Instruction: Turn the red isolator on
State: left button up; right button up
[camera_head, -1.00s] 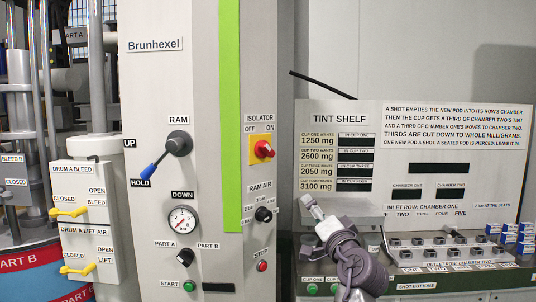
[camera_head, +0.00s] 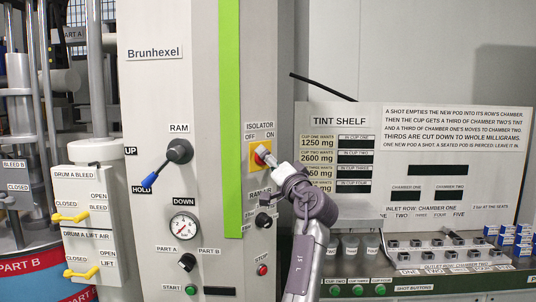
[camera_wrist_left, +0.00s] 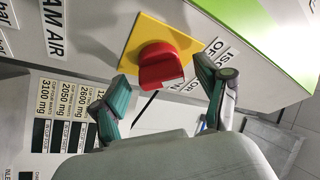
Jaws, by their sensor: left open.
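The red isolator knob (camera_head: 258,156) sits on a yellow plate (camera_head: 252,168) on the grey machine column, under the labels OFF and ON. In the head view my left gripper (camera_head: 267,154) is right at the knob and partly hides it. In the left wrist view the red knob (camera_wrist_left: 163,68) and yellow plate (camera_wrist_left: 140,38) show clearly. The open fingers of my left gripper (camera_wrist_left: 163,80) stand on either side of the knob, with gaps visible; I cannot tell whether either finger touches it. My right gripper is not in view.
Below the isolator are the ram air knob (camera_head: 263,220) and the red stop button (camera_head: 262,270). The ram lever (camera_head: 178,152) is to the left. The tint shelf board (camera_head: 340,120) stands to the right, partly behind my arm.

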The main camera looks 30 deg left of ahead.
pick_arm(q)
jog(key=shift+w+a+r, duration=0.15)
jog(key=shift+w+a, duration=0.2)
jog(key=shift+a, duration=0.25)
